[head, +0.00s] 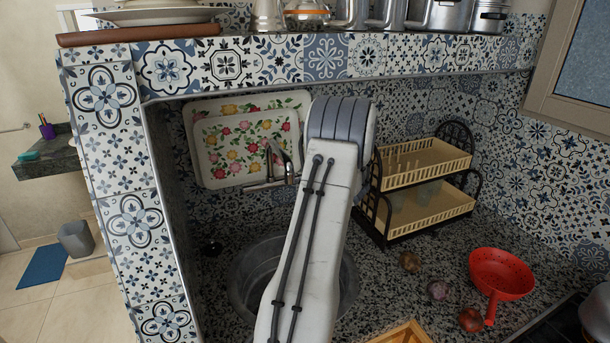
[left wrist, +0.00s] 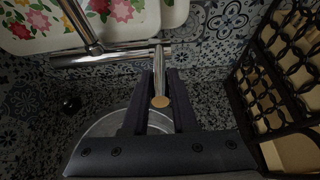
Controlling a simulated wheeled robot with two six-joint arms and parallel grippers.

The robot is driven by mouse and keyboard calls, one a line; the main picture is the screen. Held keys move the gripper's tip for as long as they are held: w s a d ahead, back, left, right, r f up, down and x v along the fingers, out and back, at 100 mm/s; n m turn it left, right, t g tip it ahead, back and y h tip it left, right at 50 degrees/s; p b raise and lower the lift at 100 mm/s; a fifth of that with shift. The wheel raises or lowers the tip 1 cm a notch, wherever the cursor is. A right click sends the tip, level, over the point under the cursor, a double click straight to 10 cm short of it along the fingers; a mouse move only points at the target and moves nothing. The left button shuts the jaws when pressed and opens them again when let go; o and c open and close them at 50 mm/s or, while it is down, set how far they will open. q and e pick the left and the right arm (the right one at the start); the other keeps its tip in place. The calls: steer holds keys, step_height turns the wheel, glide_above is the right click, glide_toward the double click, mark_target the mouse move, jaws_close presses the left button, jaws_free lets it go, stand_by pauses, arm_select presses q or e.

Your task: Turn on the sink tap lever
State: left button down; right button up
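The chrome tap (head: 287,168) is on the tiled wall above the round metal sink (head: 240,285). In the left wrist view, its horizontal body (left wrist: 110,55) runs along the wall. A slim chrome piece with a round tan end (left wrist: 160,101), which looks like the lever, points toward me. My left gripper (left wrist: 160,80) is open, with its dark fingers on either side of this piece and gaps visible between. In the head view my left arm hides the gripper and part of the sink. My right gripper is not in view.
A two-tier dish rack (head: 420,185) stands right of the tap, close on the right in the wrist view. Floral trays (head: 235,150) lean behind the tap. A tiled shelf (head: 325,58) overhangs the sink.

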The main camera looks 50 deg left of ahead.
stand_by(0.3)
arm_select(q)
steer(key=shift+w+a+r+p, duration=0.1)
steer(key=shift+a+r+p, duration=0.3)
steer(key=shift+r, duration=0.4)
steer(key=shift+w+a+r+p, duration=0.1)
steer(key=shift+a+r+p, duration=0.3)
steer(key=shift+r, duration=0.35)
steer(key=c, duration=0.7)
jaws_free()
steer(key=shift+f, duration=0.1)
steer(key=v, duration=0.8)
steer(key=shift+d, duration=0.1)
